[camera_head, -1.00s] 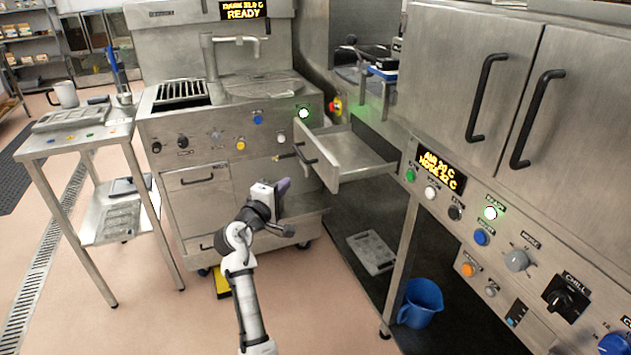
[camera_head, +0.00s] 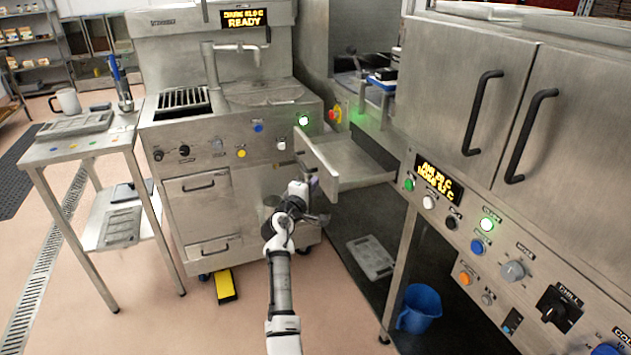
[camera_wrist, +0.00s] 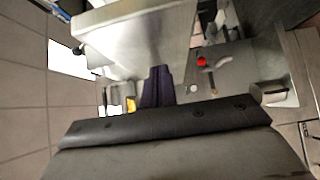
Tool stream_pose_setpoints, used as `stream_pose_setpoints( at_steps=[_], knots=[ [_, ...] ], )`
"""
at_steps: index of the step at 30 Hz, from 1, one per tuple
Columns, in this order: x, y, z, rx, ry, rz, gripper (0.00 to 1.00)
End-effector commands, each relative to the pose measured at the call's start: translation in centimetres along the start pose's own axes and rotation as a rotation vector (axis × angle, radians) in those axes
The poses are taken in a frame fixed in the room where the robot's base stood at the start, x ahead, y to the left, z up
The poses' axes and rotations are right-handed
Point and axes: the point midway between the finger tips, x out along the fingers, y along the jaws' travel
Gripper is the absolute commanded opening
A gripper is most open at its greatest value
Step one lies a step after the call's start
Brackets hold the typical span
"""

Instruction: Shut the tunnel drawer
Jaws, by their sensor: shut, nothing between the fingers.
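The tunnel drawer (camera_head: 352,158) stands pulled out on the right side of the steel machine, its inside empty. Its front panel (camera_head: 318,158) faces left. My gripper (camera_head: 314,182) is low beside that front panel, overlapping its lower part in the head view; I cannot tell whether it touches. The purple fingers (camera_wrist: 157,86) are shut together and empty in the wrist view. A large pale panel (camera_wrist: 140,35), which looks like the drawer front, fills the top of the wrist view close beyond the fingers. The drawer's handle is hard to make out behind my gripper.
The steel machine with knobs (camera_head: 225,150) stands left of the drawer. A cabinet with black handles (camera_head: 470,90) stands at the right. A blue bucket (camera_head: 418,306) and a grey tray (camera_head: 371,257) are on the floor below. A side table (camera_head: 85,147) is at far left.

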Motion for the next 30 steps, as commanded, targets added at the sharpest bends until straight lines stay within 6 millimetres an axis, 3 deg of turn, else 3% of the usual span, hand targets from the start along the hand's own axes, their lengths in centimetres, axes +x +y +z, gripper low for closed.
stream_pose_setpoints(
  at_steps=[20,26,30],
  knots=[
    [1.4,0.0,1.5,0.001,-0.003,0.001,0.00],
    [4.3,-0.1,4.5,0.000,-0.006,0.001,0.00],
    [7.1,-0.1,7.4,0.000,-0.008,0.001,0.00]
  ],
)
